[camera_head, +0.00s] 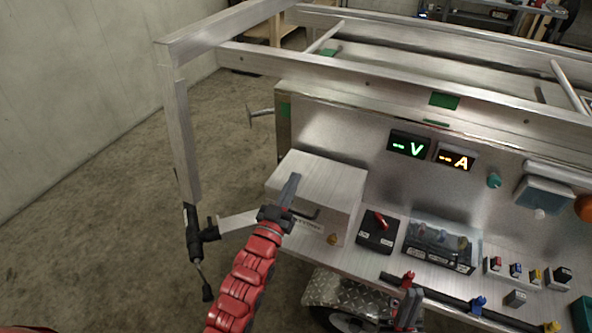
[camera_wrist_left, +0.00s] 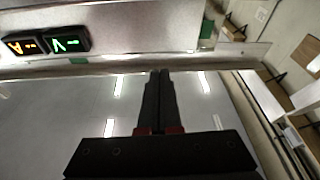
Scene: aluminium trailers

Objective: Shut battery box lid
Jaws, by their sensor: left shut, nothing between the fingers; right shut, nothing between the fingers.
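The battery box (camera_head: 338,226) is a pale metal box at the left end of the trailer panel. Its lid (camera_head: 330,178) looks flat on top; the gripper covers part of the front edge, so I cannot tell if it is fully seated. My left gripper (camera_head: 291,188) is shut and empty, in front of and over the lid's near left part in the head view. Contact is not clear. Its closed fingers (camera_wrist_left: 160,100) also show in the wrist view, against a broad grey surface. My right gripper (camera_head: 409,306) is shut and empty, low at the panel's front edge, only partly seen.
A red rotary switch (camera_head: 380,222) and a clear-covered terminal block (camera_head: 440,244) stand right of the box. Two lit displays (camera_head: 409,145) are on the upright panel. A metal frame rail (camera_head: 400,88) runs above. Open floor (camera_head: 95,210) lies to the left.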

